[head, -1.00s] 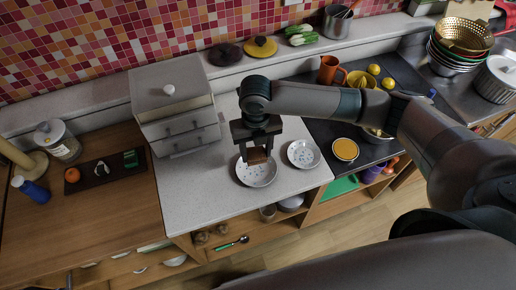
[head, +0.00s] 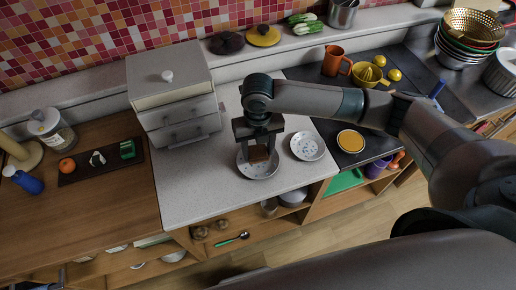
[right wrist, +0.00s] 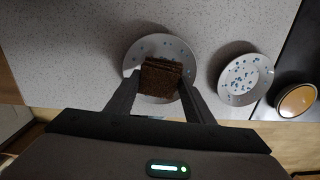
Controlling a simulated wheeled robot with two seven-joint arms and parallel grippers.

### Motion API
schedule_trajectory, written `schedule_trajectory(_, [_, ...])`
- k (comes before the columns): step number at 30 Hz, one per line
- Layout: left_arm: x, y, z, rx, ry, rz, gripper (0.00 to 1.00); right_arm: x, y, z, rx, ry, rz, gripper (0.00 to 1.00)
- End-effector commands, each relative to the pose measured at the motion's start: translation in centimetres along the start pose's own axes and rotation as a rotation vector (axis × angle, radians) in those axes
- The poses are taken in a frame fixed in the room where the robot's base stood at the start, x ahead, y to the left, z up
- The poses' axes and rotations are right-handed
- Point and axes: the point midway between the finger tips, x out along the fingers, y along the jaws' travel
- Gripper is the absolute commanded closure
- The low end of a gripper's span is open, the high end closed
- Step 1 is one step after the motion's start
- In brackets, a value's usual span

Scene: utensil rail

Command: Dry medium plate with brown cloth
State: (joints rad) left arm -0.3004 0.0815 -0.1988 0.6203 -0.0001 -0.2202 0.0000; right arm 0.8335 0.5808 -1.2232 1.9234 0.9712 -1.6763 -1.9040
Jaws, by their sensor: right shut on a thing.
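My right gripper (head: 258,146) is shut on a brown cloth (head: 258,154), a folded dark brown pad. The right wrist view shows the cloth (right wrist: 161,77) between the two fingers. Below it is a white plate with blue marks (head: 260,172), which also shows in the right wrist view (right wrist: 146,48). The cloth covers the plate's middle; I cannot tell whether it touches. A smaller, similar plate (head: 308,146) lies to the right, apart from the first; it shows in the right wrist view too (right wrist: 246,80). My left gripper is not in view.
A grey drawer box (head: 176,95) stands left on the pale counter (head: 190,185). An orange-topped round container (head: 350,141) is right of the plates on the dark surface. An orange mug (head: 336,63) and yellow bowl (head: 366,75) stand behind. The counter's front left is clear.

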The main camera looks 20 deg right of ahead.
Motion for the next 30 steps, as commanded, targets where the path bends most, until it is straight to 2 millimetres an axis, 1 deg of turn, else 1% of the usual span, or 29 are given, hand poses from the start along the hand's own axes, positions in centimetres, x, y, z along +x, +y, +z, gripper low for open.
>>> schedule_trajectory(1, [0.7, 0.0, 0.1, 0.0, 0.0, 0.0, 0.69, 0.7, 0.0, 0.0, 0.0, 0.0, 0.0, 0.7])
schedule_trajectory(2, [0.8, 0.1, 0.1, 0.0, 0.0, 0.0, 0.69, 0.8, 0.0, 0.0, 0.0, 0.0, 0.0, 0.7])
schedule_trajectory(3, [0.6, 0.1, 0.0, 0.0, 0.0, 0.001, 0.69, 0.8, 0.0, 0.0, 0.0, 0.0, 0.0, 0.7])
schedule_trajectory(10, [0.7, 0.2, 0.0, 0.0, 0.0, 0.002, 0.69, 1.6, 0.1, 0.0, 0.0, 0.0, 0.001, 0.7])
schedule_trajectory(30, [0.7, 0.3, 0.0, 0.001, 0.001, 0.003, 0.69, 1.7, 0.0, 0.0, 0.0, 0.0, 0.001, 0.7])
